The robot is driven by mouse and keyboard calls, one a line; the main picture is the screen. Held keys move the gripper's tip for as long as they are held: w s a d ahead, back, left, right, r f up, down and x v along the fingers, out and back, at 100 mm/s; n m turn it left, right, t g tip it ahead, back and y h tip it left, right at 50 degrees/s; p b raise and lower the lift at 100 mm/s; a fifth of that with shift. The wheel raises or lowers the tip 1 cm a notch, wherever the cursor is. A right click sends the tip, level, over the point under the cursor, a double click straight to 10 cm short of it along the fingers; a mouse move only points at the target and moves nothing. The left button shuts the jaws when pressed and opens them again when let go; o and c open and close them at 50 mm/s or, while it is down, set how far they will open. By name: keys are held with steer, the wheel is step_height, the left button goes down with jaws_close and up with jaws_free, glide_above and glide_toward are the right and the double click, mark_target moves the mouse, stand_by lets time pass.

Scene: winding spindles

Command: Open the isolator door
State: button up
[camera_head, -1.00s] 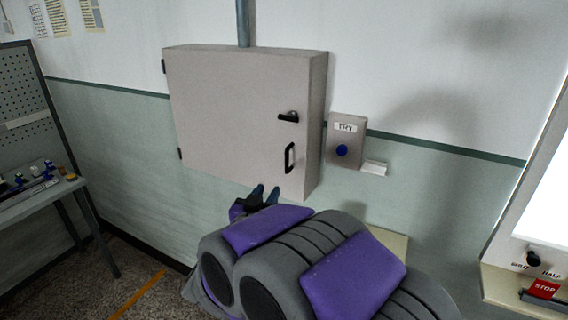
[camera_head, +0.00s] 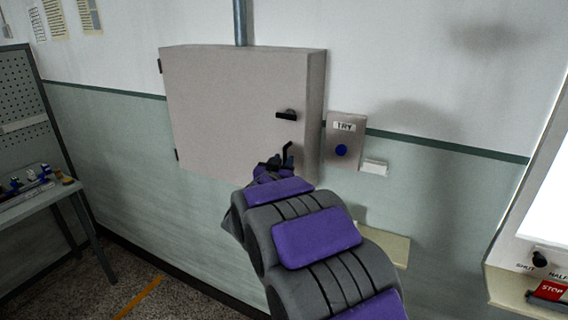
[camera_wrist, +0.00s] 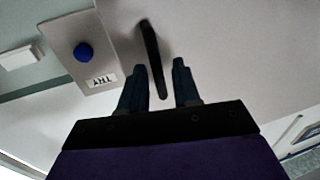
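The isolator door (camera_head: 220,110) is the flat front of a grey wall box and looks shut, with hinges at its left edge. A black latch lever (camera_head: 287,115) lies about level near its right side. Below it, the black pull handle (camera_head: 286,150) is partly hidden by my gripper (camera_head: 274,164). In the wrist view, the handle (camera_wrist: 151,55) stands out as a dark bar. Its near end lies between the two fingers of my gripper (camera_wrist: 158,85), with gaps on both sides. The fingers are open and not closed on it.
A grey TRY box (camera_head: 344,140) with a blue button is on the wall right of the isolator, with a small white block (camera_head: 375,167) beside it. A bench (camera_head: 40,198) stands at left. A panel with a red STOP label (camera_head: 550,291) is at right.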

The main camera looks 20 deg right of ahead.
steer(key=shift+x, duration=0.95)
jaws_close()
